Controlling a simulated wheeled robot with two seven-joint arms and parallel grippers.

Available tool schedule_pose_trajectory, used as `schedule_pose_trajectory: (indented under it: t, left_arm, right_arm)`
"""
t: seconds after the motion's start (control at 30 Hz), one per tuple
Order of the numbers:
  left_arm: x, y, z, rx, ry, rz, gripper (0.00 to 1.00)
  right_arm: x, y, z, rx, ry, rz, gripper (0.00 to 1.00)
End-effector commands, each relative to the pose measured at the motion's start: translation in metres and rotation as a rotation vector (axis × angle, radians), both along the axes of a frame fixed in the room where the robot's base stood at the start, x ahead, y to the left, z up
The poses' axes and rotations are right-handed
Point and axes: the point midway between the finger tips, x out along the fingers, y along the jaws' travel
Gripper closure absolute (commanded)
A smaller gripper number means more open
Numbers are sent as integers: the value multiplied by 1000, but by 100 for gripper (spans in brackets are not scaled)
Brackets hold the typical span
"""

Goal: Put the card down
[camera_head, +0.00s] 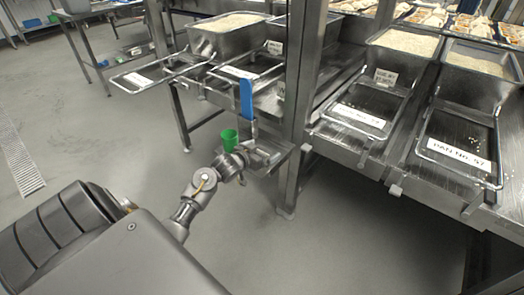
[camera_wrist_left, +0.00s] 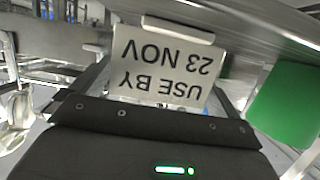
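A white card (camera_wrist_left: 165,68) reading "USE BY 23 NOV" shows upside down in the left wrist view. In the head view my left gripper (camera_head: 262,156) is at a small metal ledge on the rack, right of a green cup (camera_head: 229,140). I cannot make out a card at it there. The green shape at the right of the left wrist view (camera_wrist_left: 287,105) looks like that cup. My right gripper is not in view.
A blue upright piece (camera_head: 246,99) stands just above the gripper. A steel post (camera_head: 303,90) rises to its right. Rice pans (camera_head: 234,40) stand on the racks, with wire-framed trays (camera_head: 462,140) at right.

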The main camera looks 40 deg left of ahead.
Motion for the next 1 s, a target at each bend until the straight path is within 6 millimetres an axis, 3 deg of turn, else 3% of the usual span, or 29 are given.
schedule_pose_trajectory:
  t: [0.13, 0.23, 0.33, 0.7, 1.0]
  left_arm:
    - [-1, 0, 4, 0, 0, 0, 0]
    - [-14, 0, 7, 1, 1, 0, 0]
    - [-32, -1, 14, 2, 1, -1, 0]
    - [-100, -2, 34, 0, 2, 0, 0]
    - [-115, -3, 38, 0, 0, -1, 0]
  right_arm:
    - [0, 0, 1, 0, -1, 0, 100]
    - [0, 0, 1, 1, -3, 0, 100]
    - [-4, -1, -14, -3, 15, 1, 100]
    - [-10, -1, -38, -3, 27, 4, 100]
    - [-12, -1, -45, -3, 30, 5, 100]
